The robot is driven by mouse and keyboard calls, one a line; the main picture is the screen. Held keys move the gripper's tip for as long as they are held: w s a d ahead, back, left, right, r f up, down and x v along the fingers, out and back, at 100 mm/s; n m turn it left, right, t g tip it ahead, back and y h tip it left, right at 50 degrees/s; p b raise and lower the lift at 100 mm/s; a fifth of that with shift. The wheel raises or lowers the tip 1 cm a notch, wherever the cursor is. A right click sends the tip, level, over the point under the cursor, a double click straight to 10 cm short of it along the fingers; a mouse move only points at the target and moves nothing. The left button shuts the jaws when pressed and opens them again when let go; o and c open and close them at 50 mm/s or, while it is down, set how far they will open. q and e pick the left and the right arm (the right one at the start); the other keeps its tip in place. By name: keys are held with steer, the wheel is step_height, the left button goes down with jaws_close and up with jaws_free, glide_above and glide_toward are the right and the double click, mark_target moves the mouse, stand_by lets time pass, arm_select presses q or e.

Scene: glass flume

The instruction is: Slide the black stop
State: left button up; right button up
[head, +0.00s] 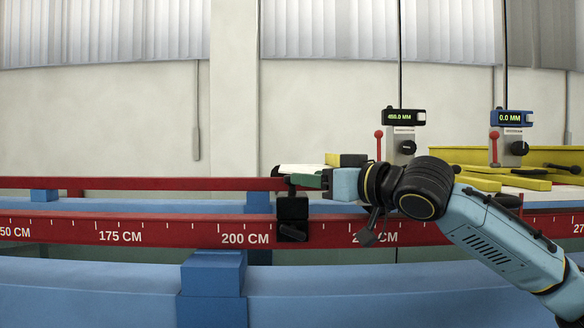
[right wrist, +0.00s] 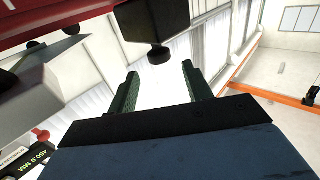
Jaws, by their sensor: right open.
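The black stop (head: 292,209) sits on the front red rail (head: 165,230), just right of the 200 CM mark. It also shows in the right wrist view (right wrist: 150,18) at the top, with a round black knob (right wrist: 158,55) below it. My right gripper (head: 300,180) comes in from the right, with its green fingertips level with the top of the stop. In the right wrist view (right wrist: 160,83) its two fingers are apart with nothing between them. I cannot tell whether a finger touches the stop. My left gripper is not in view.
A second red rail (head: 150,183) runs behind. A blue post (head: 212,285) stands in front, left of the stop. Two gauges on rods, one reading about 450 MM (head: 404,117) and one 0.0 MM (head: 511,118), stand behind my right arm. Yellow parts (head: 515,155) lie at right.

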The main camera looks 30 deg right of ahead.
steer(key=p+x, duration=0.1)
steer(key=x, duration=0.4)
steer(key=shift+w+a, duration=0.1)
steer(key=shift+w, duration=0.3)
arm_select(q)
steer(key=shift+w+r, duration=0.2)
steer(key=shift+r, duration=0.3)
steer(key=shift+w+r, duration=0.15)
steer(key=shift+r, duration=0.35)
arm_select(e)
steer(key=shift+w+a, duration=0.1)
